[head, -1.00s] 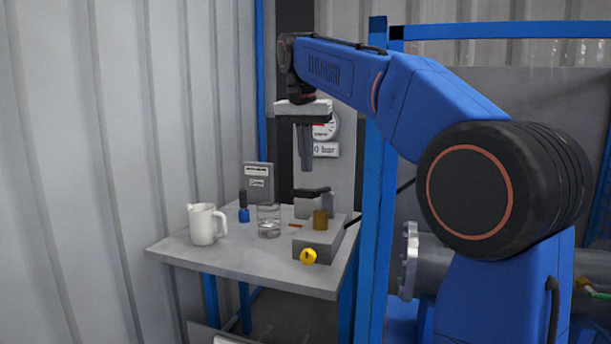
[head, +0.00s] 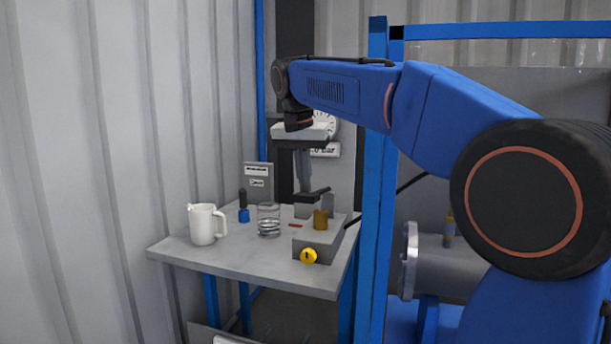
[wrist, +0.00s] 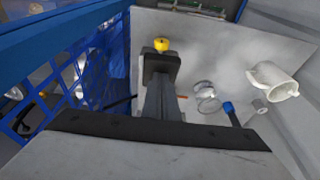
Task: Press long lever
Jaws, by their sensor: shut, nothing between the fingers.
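My gripper (head: 306,189) is shut and empty and points straight down. Its fingertips are at the lever's top and appear to touch it. In the wrist view my shut fingers (wrist: 160,95) reach down toward the box area. A dark part shows just beyond them, and I cannot tell whether it is the lever.
A brass cylinder (head: 320,220) and a yellow knob (head: 308,256) are on the box. A glass (head: 268,220), a blue-based black-handled item (head: 243,207), a white jug (head: 204,224) and a grey labelled box (head: 258,178) stand to the left. A blue post (head: 372,200) is close on the right.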

